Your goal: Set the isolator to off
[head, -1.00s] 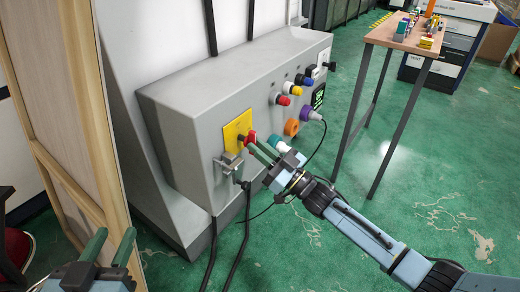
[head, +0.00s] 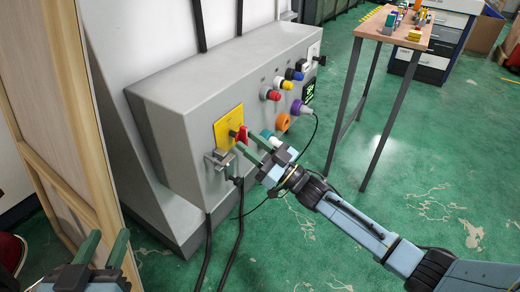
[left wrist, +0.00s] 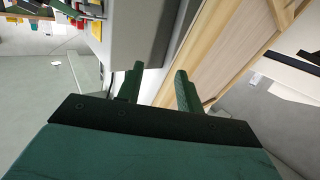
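The isolator is a yellow plate (head: 223,129) with a red handle (head: 242,134) on the front of the grey machine cabinet. The handle looks roughly upright; which position it marks is too small to read. My right gripper (head: 244,141) is open, its two green fingers spread just in front of and below the red handle. I cannot tell if a finger touches it. My left gripper (head: 109,238) is open and empty at the lower left, away from the isolator. Its spread fingers also show in the left wrist view (left wrist: 157,85).
A metal hasp (head: 220,160) sits below the plate, with black cables hanging beneath. Coloured knobs and an orange connector (head: 283,122) are to the right. A wooden-topped table (head: 392,30) stands at the back right. A wooden panel (head: 60,90) is close on the left.

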